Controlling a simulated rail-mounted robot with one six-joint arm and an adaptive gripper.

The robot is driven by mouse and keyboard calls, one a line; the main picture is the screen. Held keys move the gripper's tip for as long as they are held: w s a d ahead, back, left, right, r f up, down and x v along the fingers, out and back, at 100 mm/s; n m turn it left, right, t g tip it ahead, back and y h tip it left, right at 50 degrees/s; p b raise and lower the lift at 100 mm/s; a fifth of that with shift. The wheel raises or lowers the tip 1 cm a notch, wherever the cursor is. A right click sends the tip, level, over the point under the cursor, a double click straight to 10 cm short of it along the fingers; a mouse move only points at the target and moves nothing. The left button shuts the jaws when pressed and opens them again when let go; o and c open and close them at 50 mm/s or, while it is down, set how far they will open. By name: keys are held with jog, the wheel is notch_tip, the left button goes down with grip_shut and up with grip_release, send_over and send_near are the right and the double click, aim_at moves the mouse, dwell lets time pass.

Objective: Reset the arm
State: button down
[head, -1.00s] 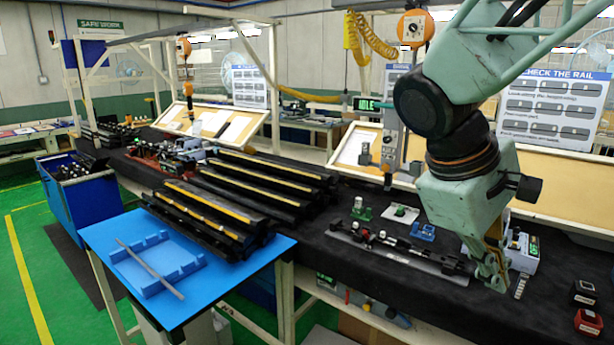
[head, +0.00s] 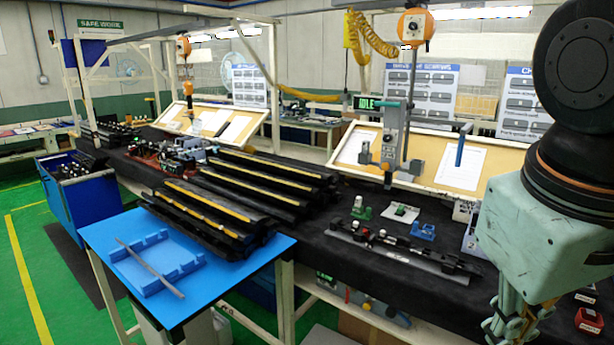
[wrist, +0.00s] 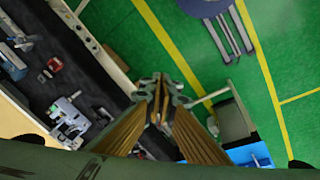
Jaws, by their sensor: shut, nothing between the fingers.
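My gripper (head: 508,325) hangs at the lower right of the head view, in front of the bench's near edge. Its lower end runs out of the picture. In the wrist view my gripper (wrist: 160,88) has its fingers together at the middle, with nothing between them. It points down over the floor beside the dark bench, clear of every object.
The black-topped bench (head: 385,275) carries a long rail fixture (head: 400,255) and small green and blue fixtures. A blue table (head: 215,295) with a blue tray stands at the left. Small red and dark boxes (head: 588,320) lie at the right. Green floor (wrist: 285,65) is open.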

jog(key=shift+m+t+y, duration=0.7)
jog(key=shift+m+y, duration=0.1)
jog(key=shift+m, duration=0.1)
jog(key=shift+s+a, duration=1.9)
jog(key=shift+s, duration=0.25)
